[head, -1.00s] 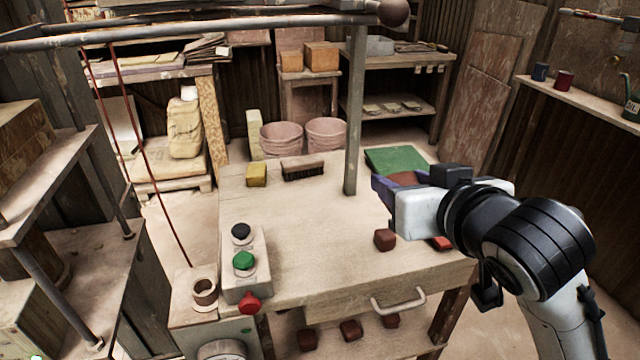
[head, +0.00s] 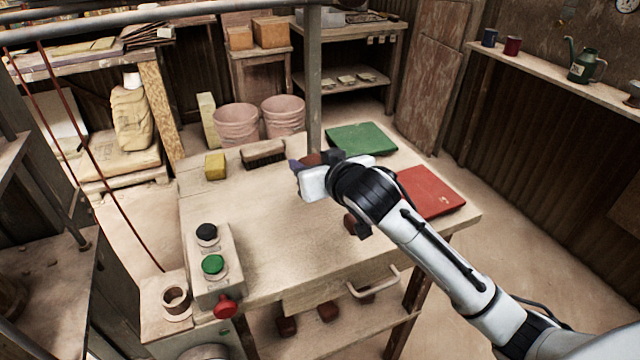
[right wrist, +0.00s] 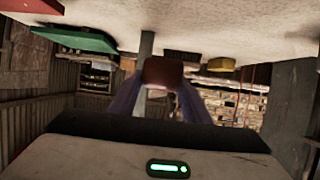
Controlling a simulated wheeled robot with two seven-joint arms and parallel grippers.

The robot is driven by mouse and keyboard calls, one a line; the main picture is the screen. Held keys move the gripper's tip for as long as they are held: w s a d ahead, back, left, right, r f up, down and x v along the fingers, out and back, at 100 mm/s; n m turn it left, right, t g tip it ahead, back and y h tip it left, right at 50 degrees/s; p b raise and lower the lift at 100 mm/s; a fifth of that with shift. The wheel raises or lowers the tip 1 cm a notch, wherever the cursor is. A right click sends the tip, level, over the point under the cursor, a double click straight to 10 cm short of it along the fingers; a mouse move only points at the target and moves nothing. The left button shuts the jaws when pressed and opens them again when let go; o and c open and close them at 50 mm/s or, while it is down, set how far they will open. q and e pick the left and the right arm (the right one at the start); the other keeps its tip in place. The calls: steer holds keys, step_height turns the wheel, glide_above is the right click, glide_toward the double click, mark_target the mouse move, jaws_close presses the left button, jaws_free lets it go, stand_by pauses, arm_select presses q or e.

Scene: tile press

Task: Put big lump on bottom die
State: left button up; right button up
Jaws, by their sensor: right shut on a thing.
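My right gripper (head: 306,162) reaches over the table with its purple fingers shut on a reddish-brown lump (head: 313,158). The right wrist view shows that lump (right wrist: 162,72) between the two fingers (right wrist: 160,92); the gripper partly hides it in the head view. A smaller brown lump (head: 350,223) lies on the table, partly covered by my right arm. I cannot make out the bottom die in these frames. My left gripper is not in view.
The table (head: 265,215) has a control box with a green button (head: 213,264), a brush (head: 263,154), a yellow block (head: 215,166), a green mat (head: 360,139) and a red mat (head: 430,192). A post (head: 314,90) rises behind my gripper. More lumps (head: 327,312) sit on the lower shelf.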

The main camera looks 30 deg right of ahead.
steer(key=shift+f, duration=2.8)
steer(key=shift+b, duration=0.3)
steer(key=shift+f, duration=0.15)
steer(key=o, duration=1.2)
